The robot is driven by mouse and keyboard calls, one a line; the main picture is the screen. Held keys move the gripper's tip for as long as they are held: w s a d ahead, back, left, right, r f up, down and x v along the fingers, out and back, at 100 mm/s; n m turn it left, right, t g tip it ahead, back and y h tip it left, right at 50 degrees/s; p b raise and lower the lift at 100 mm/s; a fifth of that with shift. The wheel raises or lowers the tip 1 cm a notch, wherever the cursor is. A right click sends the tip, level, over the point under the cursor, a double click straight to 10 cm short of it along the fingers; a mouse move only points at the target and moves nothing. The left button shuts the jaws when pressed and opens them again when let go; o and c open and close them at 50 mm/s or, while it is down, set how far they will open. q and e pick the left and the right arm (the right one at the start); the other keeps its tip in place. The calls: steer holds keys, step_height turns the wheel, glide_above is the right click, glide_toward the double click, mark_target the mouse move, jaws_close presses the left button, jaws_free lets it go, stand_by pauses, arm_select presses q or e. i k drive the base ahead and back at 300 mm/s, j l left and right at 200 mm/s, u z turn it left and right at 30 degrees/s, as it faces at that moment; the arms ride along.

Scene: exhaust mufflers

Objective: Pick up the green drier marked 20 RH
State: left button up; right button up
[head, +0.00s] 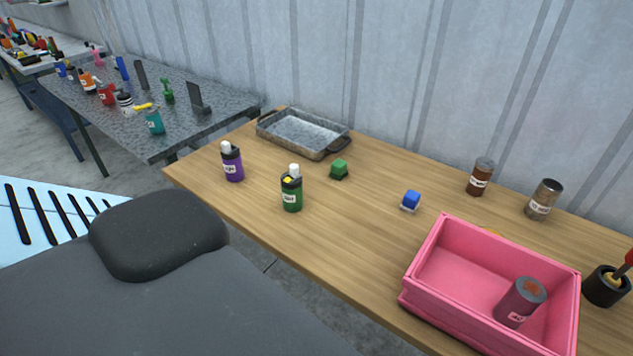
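A green bottle-shaped item (291,190) with a white cap, a yellow patch and a white label stands upright on the wooden table (330,250), left of its middle. The label is too small to read, so I cannot tell whether it says 20 RH. Neither of my grippers is in view.
A purple bottle (231,161) stands left of the green one. A pink crate (421,296) holds a grey cylinder (520,302). The table's front middle is clear.

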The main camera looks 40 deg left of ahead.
mark_target(291, 189)
steer(key=k+j+z, duration=0.2)
steer(key=j+z, duration=0.15)
steer(key=k+j+z, duration=0.45)
steer(key=k+j, duration=0.35)
steer(key=j, duration=0.2)
steer(key=k+j+z, duration=0.1)
steer(key=k+j, duration=0.45)
